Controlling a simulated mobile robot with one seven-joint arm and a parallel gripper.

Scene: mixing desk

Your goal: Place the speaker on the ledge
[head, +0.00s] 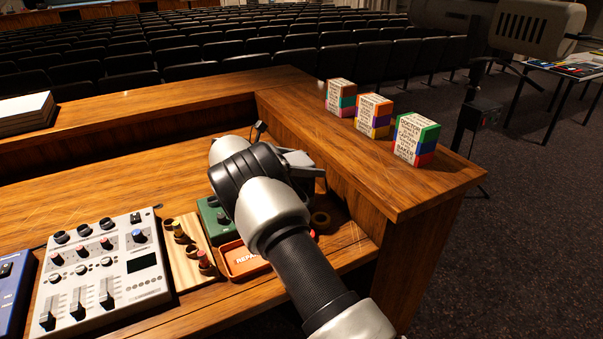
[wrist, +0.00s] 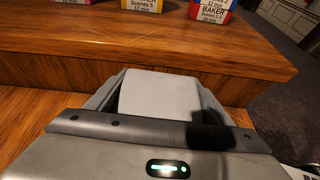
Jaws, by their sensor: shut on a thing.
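My gripper (head: 306,168) is over the desk's inner corner, beside the raised wooden ledge (head: 378,187). In the wrist view my gripper's two fingers are shut on a plain light grey block-like thing (wrist: 158,92), which I take to be the speaker. Its lower part is hidden behind the gripper body, and in the head view my arm mostly hides it. The ledge (wrist: 190,45) lies ahead of it in the wrist view, with a gap of bare wood before the colourful boxes. Whether the speaker touches anything below cannot be told.
Three colourful lettered boxes (head: 417,139) stand in a row on the ledge. Below my arm are a red-orange tray (head: 240,262), a green device (head: 214,216) and a wooden rack with plugs (head: 189,255). A grey mixer (head: 104,271) lies left. The ledge's near part is clear.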

